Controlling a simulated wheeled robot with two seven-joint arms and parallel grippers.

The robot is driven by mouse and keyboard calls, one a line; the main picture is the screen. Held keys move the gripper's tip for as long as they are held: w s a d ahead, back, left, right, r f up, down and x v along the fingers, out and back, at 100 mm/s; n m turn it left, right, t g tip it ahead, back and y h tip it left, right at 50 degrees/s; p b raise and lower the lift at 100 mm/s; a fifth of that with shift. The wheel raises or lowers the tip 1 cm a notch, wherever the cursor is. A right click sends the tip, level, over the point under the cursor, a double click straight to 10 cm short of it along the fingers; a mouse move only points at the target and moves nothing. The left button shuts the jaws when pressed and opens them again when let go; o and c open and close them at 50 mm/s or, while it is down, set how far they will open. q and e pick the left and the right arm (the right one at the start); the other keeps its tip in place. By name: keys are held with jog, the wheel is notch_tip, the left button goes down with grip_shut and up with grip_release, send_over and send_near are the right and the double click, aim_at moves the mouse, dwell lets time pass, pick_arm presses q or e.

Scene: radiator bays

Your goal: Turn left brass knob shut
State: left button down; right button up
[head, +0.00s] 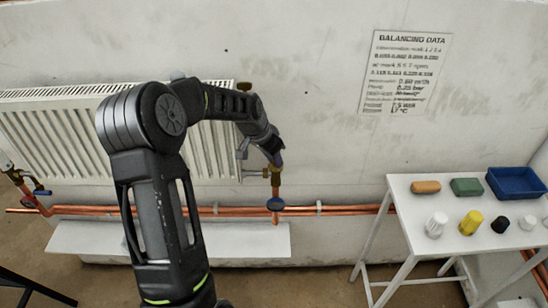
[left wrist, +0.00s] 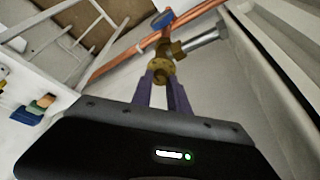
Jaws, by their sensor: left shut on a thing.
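A brass knob (left wrist: 160,72) sits on a brass valve (head: 275,178) at the right end of the radiator, just above a blue handle (head: 276,204). My left gripper (head: 277,160) reaches down to this valve from above. In the left wrist view its purple fingers (left wrist: 163,92) are on either side of the knob and shut on it. The blue handle also shows beyond the knob in the left wrist view (left wrist: 162,19). The fingers hide part of the knob in the head view. My right gripper is not in view.
A white radiator (head: 50,135) hangs on the wall, with another valve with a blue handle (head: 42,193) at its left end. Copper pipes (head: 345,209) run along the wall. A white table (head: 405,195) at right holds several knobs, blocks and a blue tray (head: 518,194).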

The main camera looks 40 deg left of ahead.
pick_arm(q)
jog(key=c, duration=1.3)
grip_release()
jog(key=shift+r, duration=0.1)
jog(key=s+r+b, duration=0.1)
jog(key=s, duration=0.3)
jog(key=s+a+r+b, duration=0.1)
jog(key=s+r+b, duration=0.1)
jog(key=s, duration=0.3)
jog(key=s+a+r+b, duration=0.1)
jog(key=s, duration=0.3)
jog(key=shift+s+r, duration=0.2)
jog(key=shift+s, duration=0.2)
